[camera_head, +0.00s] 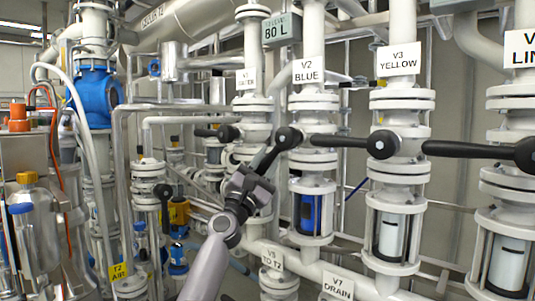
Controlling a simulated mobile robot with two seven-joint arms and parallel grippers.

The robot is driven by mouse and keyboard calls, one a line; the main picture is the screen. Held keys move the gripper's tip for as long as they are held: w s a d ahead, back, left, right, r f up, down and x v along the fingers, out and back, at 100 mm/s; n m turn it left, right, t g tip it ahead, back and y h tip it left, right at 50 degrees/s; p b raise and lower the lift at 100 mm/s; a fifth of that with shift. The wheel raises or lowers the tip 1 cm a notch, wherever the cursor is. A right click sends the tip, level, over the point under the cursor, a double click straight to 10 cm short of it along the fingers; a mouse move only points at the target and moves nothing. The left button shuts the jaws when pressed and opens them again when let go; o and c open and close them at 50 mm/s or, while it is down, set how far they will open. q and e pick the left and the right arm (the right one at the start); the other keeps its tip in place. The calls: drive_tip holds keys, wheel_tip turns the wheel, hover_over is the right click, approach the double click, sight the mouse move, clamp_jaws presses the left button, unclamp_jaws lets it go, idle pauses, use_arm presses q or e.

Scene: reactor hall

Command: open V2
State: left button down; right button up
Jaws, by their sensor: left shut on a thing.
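The valve under the sign "V2 BLUE" (308,71) is a white flanged body on a vertical pipe. Its black lever (268,158) runs from a round hub (288,138) down and to the left, tilted. My left gripper (250,184) comes up from below and is shut on the lower left end of the V2 lever, hiding that end. A sight glass with blue content (308,213) sits below V2. My right gripper is not in view.
The V3 lever (345,141) lies level and points left, close to the V2 hub. The V4 lever (465,149) and V1 lever (207,132) also lie level. Pipes crowd behind and below, including a "V7 DRAIN" sign (338,286). A level sign (282,30) reads 80 L.

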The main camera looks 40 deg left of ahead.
use_arm(q)
drive_tip(key=shift+w+d+f+n+y+p, duration=0.1)
drive_tip(key=shift+d+f+n+y+p, duration=0.3)
drive_tip(key=shift+n, duration=0.2)
drive_tip(key=shift+a, duration=0.1)
drive_tip(key=c, duration=1)
unclamp_jaws()
drive_tip(key=shift+r, duration=0.1)
drive_tip(key=shift+o, duration=0.2)
drive_tip(key=shift+v, duration=3.65)
